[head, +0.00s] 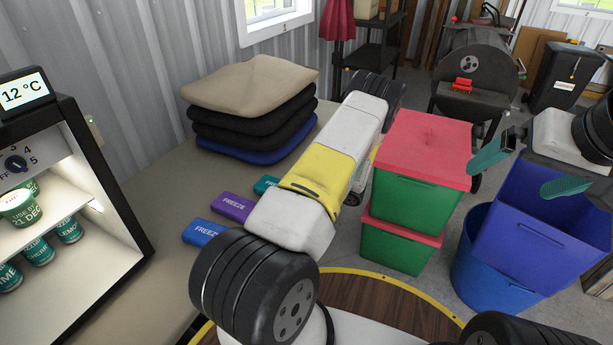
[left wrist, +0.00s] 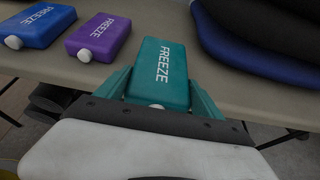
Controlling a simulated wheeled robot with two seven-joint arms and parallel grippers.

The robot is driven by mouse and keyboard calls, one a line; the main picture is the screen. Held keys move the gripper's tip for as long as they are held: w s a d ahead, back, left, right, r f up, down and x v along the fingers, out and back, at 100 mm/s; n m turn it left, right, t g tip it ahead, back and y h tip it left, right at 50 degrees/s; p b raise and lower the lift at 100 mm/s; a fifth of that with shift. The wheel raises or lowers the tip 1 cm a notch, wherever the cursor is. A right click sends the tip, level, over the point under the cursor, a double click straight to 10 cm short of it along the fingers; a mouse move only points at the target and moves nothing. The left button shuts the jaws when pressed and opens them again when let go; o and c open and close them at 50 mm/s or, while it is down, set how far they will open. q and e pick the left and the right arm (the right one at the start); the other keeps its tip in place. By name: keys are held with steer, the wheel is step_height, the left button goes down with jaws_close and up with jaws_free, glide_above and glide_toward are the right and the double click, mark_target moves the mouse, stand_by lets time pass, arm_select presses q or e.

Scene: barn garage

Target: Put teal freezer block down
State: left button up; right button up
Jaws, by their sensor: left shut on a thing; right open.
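The teal freezer block (left wrist: 160,72) sits between the fingers of my left gripper (left wrist: 162,95), which is shut on it. In the left wrist view the block is over the near edge of the beige table, label facing up; I cannot tell whether it touches the surface. In the head view only a teal corner of the block (head: 265,186) shows behind my left arm, which hides the left gripper. My right gripper (head: 525,168) is open and empty, its teal fingers apart over the blue bin at the right.
On the table (head: 165,240) lie a purple freezer block (head: 232,207) and a blue freezer block (head: 203,232). Folded cushions (head: 250,115) are stacked behind. A lit fridge (head: 75,170) stands left. Red-lidded green crates (head: 415,155) and a blue bin (head: 540,235) stand right.

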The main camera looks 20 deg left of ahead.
arm_select(q)
steer(key=shift+f, duration=0.5)
steer(key=shift+f, duration=0.1)
steer(key=o, duration=1.9)
